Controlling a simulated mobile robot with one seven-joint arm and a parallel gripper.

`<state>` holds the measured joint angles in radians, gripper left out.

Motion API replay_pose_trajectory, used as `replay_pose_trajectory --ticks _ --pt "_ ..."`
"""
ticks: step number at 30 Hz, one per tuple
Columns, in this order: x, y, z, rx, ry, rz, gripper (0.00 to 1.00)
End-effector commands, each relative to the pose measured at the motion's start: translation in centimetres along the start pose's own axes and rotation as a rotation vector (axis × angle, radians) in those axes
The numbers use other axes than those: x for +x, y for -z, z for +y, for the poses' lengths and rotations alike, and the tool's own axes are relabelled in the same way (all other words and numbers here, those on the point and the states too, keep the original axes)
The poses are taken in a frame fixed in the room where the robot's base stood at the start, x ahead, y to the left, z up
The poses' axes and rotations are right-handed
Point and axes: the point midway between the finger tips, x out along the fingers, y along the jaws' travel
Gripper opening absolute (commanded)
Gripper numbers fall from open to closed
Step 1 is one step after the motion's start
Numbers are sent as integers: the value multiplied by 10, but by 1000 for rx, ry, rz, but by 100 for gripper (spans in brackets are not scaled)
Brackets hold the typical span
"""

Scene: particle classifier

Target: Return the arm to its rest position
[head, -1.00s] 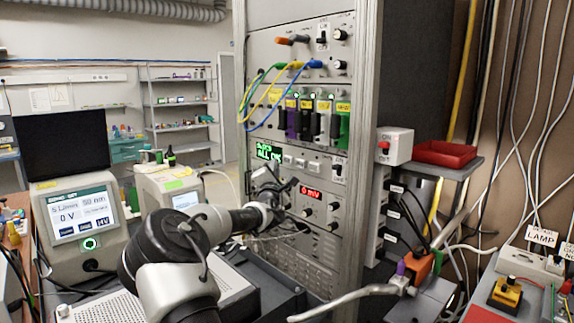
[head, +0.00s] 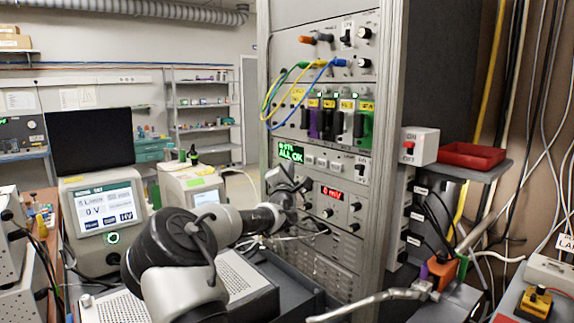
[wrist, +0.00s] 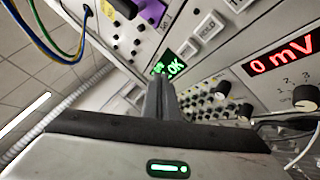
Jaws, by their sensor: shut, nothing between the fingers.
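My arm (head: 170,250) reaches from the bottom of the head view toward the instrument rack (head: 345,150). My gripper (head: 280,182) is in front of the rack, just below the green "ALL OK" display (head: 291,152) and left of the red "0 mV" display (head: 330,193). In the wrist view my gripper's fingers (wrist: 160,95) are together and hold nothing. They point toward the rack face, with the green display (wrist: 168,66) just beyond their tips. I cannot tell how far the tips are from the panel.
Yellow, green and blue cables (head: 290,92) hang on the rack above my gripper. A grey bench instrument (head: 102,218) stands left of my arm. A red tray (head: 470,157) sits on a shelf at right. Open floor shows between the bench and the far shelves.

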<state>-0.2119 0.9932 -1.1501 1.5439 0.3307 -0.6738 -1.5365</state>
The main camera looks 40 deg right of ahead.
Motion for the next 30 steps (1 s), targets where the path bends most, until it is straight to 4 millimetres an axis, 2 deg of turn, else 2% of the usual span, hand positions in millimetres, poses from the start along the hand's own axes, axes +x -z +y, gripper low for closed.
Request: replay_pose_trajectory --ticks 8,11,14,17,20,23,26,27,29,30 --pt "-1 -4 -3 24 16 -3 0" --pt "-9 -16 -18 138 96 -14 0" --pt "-29 -29 -44 364 247 -26 0" --pt "-66 -23 -65 647 436 -22 0" --pt "-114 -2 -68 909 624 3 0" --pt "-170 22 -53 1130 807 42 0" --pt "-234 44 -25 1302 985 90 0" --pt "-261 50 -11 1355 1054 109 0" --pt "-303 56 8 1417 1154 134 0" --pt "-332 59 20 1445 1215 149 0"
